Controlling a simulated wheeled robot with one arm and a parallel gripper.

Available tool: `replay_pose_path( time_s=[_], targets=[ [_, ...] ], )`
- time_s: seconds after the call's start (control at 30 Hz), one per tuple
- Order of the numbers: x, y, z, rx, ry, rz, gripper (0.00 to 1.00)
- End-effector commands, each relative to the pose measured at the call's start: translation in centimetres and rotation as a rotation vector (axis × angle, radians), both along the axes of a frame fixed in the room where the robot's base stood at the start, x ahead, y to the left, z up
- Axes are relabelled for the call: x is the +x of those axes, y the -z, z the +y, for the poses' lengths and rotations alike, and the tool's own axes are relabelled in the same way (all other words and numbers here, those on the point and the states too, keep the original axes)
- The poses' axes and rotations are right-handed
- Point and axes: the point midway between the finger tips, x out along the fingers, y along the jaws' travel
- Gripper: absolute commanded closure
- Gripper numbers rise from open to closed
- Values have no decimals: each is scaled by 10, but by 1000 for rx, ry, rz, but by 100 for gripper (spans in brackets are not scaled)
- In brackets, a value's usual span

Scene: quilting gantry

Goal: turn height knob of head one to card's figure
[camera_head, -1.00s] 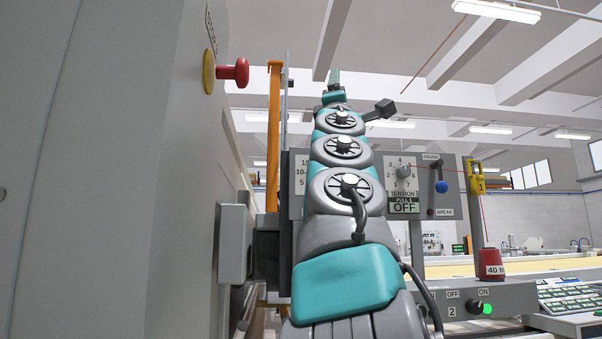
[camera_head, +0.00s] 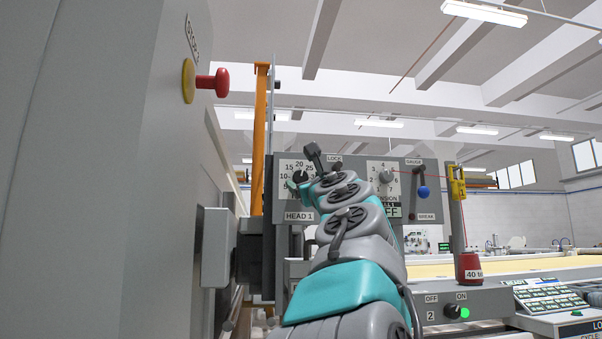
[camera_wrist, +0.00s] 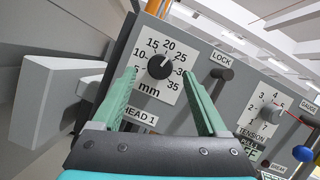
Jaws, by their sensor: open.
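The height knob (camera_wrist: 160,67) is black and round, on a white dial plate (camera_wrist: 150,90) marked in mm from 5 to 35, above the label HEAD 1. Its pale mark points up, roughly toward 20 to 25; the exact reading is too small to tell. The dial plate also shows in the head view (camera_head: 288,168), partly behind my arm. My gripper (camera_wrist: 159,73) is open, its green fingers on either side of the knob in the wrist view. I cannot tell whether they touch it. I make out no card with a figure.
A LOCK lever (camera_wrist: 226,75) stands just right of the dial. Further right are the tension knob (camera_head: 386,177) and the blue-balled gauge lever (camera_head: 423,191). A red stop button (camera_head: 213,83) juts from the grey housing (camera_head: 150,200) on the left. A red thread cone (camera_head: 469,266) stands right.

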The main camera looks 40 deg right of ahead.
Motion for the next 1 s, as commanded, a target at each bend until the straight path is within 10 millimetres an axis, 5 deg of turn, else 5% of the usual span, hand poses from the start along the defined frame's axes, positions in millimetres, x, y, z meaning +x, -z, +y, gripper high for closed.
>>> replay_pose_path(
  time_s=[0.3, 0.67, 1.0],
  targets=[
    [28, -14, -12, 0, 0, -2, 24],
    [31, -15, -13, 0, -1, -4, 25],
    [31, -15, -13, 0, -1, -4, 63]
  ],
)
